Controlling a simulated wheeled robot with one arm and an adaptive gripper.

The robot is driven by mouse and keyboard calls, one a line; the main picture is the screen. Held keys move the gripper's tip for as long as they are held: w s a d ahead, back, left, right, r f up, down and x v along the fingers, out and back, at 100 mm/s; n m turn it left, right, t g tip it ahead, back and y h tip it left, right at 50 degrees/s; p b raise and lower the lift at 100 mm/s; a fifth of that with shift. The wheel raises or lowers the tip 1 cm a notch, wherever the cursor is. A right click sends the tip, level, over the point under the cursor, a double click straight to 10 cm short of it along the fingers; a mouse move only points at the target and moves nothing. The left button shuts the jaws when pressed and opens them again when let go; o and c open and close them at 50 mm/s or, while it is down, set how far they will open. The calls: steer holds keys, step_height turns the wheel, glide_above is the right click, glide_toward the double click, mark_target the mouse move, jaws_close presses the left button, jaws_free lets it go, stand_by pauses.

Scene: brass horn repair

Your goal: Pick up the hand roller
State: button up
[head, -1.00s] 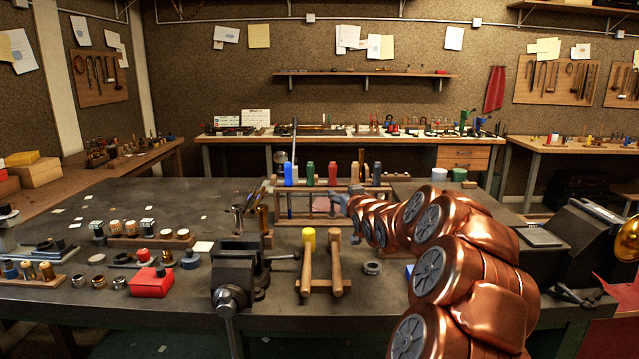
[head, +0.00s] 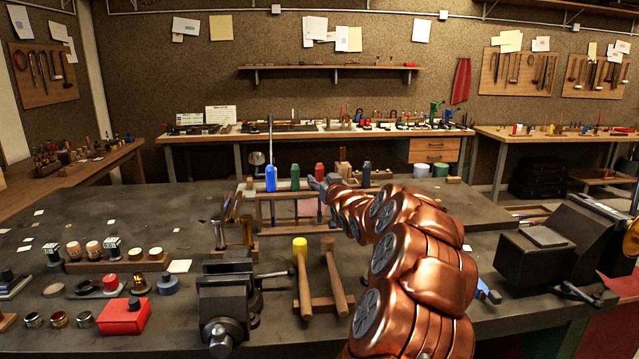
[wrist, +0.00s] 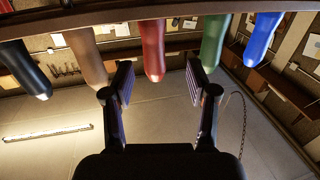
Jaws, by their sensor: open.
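A wooden rack (head: 262,226) on the bench holds a row of upright tools with coloured handles: blue (head: 271,178), green (head: 295,177), red (head: 319,171), tan and dark (head: 367,173). I cannot tell for sure which one is the hand roller. My gripper (head: 320,186) is at the rack, just below the red handle in the head view, its fingers small there. In the wrist view my gripper (wrist: 159,72) is open and empty. The red handle (wrist: 152,50) appears upside down between the fingertips, with the tan handle (wrist: 86,55) and green handle (wrist: 214,40) at either side.
A red box (head: 124,315) and several small parts lie at the left. A dark machine (head: 550,245) stands at the right.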

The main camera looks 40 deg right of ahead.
mark_target(321, 173)
steer(key=shift+w+d+r+p, duration=0.25)
steer(key=shift+w+d+p, duration=0.15)
steer(key=shift+w+d, duration=0.25)
steer(key=shift+w+d+r+p, duration=0.25)
steer(key=shift+w+d+p, duration=0.15)
steer(key=shift+w, duration=0.4)
steer(key=shift+x, duration=0.85)
steer(key=shift+f, duration=0.1)
steer(key=shift+c, duration=0.3)
jaws_close()
